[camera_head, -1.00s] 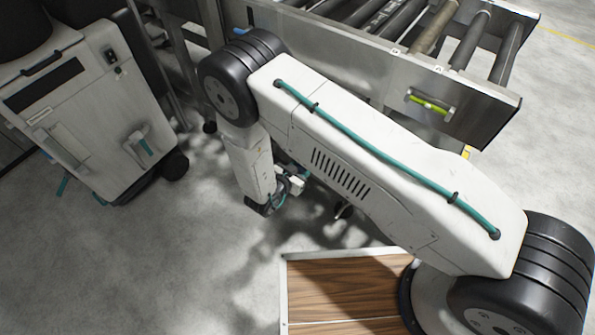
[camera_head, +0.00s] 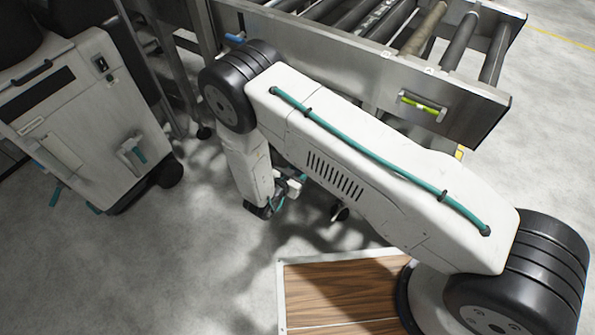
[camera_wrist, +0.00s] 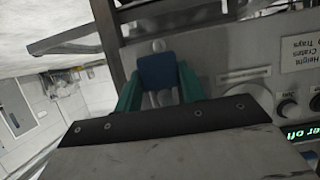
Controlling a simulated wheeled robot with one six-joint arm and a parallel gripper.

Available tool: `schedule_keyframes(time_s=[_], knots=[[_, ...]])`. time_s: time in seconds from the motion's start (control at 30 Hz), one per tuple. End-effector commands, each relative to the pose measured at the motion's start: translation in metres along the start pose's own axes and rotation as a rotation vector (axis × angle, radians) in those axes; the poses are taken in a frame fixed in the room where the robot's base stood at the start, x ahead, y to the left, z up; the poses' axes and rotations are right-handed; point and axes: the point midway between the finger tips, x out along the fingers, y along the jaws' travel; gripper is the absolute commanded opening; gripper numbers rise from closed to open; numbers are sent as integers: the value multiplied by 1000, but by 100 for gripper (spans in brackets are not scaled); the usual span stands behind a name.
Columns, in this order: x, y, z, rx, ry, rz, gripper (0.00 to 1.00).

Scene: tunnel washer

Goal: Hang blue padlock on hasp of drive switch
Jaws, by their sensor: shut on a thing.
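In the wrist view the blue padlock (camera_wrist: 157,71) is held between the two teal fingers of my gripper (camera_wrist: 159,84). The gripper is shut on it. The padlock's blue body faces me; its shackle is not clearly visible. Behind it is a grey control panel (camera_wrist: 228,56) with round knobs (camera_wrist: 290,106) at the right. I cannot make out which part is the drive switch or its hasp. A pale round spot shows on the panel just above the padlock. In the head view my arm hides the padlock.
A green lit display (camera_wrist: 308,134) and a white label (camera_wrist: 301,52) are on the panel's right. In the head view a roller conveyor (camera_head: 460,107) stands behind my arm, and a white wheeled cabinet (camera_head: 75,140) is at left. Grey floor between is clear.

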Motion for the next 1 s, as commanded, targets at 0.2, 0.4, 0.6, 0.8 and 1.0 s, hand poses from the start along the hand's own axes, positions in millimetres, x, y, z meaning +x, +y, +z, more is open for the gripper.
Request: schedule_keyframes(time_s=[0.2, 0.4, 0.6, 0.8, 1.0], knots=[[0, 0, 0, 0, 0, 0, 65], [0, 0, 0, 0, 0, 0, 65], [-13, -1, 0, -2, 0, -4, 65], [-48, -1, 0, -1, 0, -5, 65], [-73, -1, 0, 0, 0, -3, 65]])
